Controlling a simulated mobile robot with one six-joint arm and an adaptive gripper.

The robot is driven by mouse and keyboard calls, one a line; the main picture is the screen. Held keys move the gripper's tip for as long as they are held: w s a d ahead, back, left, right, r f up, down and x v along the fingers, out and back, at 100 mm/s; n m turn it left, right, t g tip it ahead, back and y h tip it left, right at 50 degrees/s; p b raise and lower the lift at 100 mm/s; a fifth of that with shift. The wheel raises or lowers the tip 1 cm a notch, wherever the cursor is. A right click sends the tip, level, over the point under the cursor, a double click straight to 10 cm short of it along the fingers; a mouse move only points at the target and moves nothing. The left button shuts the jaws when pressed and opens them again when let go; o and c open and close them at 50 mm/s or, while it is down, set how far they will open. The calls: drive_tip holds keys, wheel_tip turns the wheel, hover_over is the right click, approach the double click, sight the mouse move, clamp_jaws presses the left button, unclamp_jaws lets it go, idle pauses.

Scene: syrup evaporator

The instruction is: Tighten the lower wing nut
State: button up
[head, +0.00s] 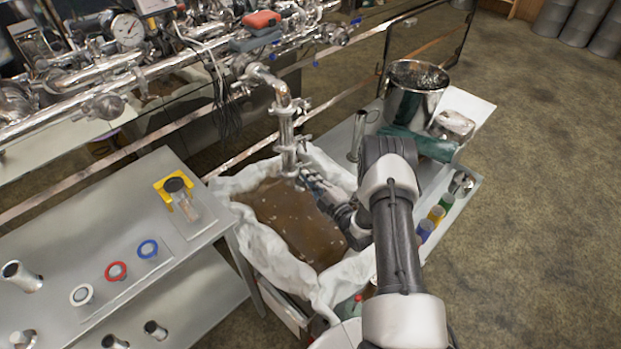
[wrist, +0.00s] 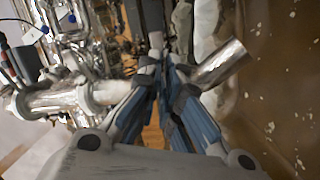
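A shiny steel pipe (head: 286,130) drops from the evaporator and ends in a short outlet over the lined tub. Clamp joints sit along it. My gripper (head: 308,180) is beside the lower joint (head: 290,171), on its right. In the wrist view, the pipe (wrist: 48,101) comes in from the left and the outlet (wrist: 220,65) sticks out at right. My gripper's fingers (wrist: 165,68) lie across the joint between them, close together. The lower wing nut is not clearly seen; the fingers cover that spot. I cannot tell whether they grip it.
The tub with a white liner (head: 262,245) holds brown liquid below my gripper. A steel table (head: 150,215) with colored rings and fittings stands at left. A cart (head: 455,215) with a steel pot (head: 413,95) and colored bottles is at right. Evaporator pipes (head: 150,75) run along the back.

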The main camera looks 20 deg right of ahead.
drive_tip(key=o, duration=0.4)
drive_tip(key=shift+s, duration=0.1)
drive_tip(key=v, duration=1.2)
